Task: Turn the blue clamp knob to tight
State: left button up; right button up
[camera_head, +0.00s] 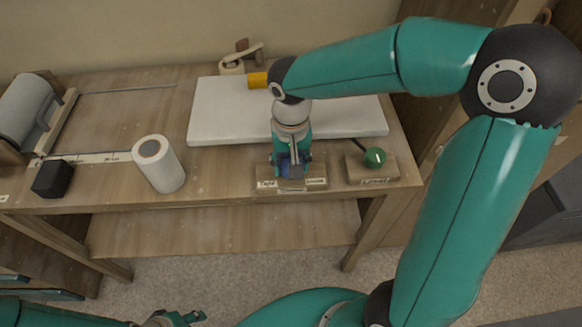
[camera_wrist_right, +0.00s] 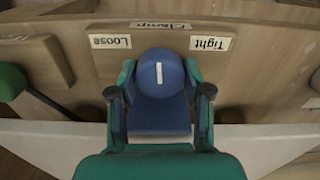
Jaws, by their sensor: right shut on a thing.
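The blue clamp knob (camera_wrist_right: 160,75) sits on a wooden block (camera_wrist_right: 72,68) between a "Loose" label (camera_wrist_right: 110,41) at the left and a "Tight" label (camera_wrist_right: 211,43) at the right in the right wrist view. A white mark on its face is close to upright in that view, midway between the labels. My right gripper (camera_wrist_right: 160,92) is shut on the knob, one finger on each side. In the head view the right gripper (camera_head: 290,170) points down at the block, mostly covering the knob. My left gripper (camera_head: 180,318) is at the bottom edge, partly cut off.
A lever with a green ball (camera_head: 375,157) stands on its own block right of the clamp. A white slab (camera_head: 225,120) lies behind. A white cylinder (camera_head: 158,165) and a black block (camera_head: 52,179) stand at the left. A grey roller (camera_head: 25,105) is far left.

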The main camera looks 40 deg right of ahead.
jog(key=m+b, duration=0.2)
jog(key=m, duration=0.3)
jog(key=shift+m+b, duration=0.95)
jog(key=shift+m, duration=1.45)
jog(key=o, duration=0.9)
notch_tip(320, 180, up, 12)
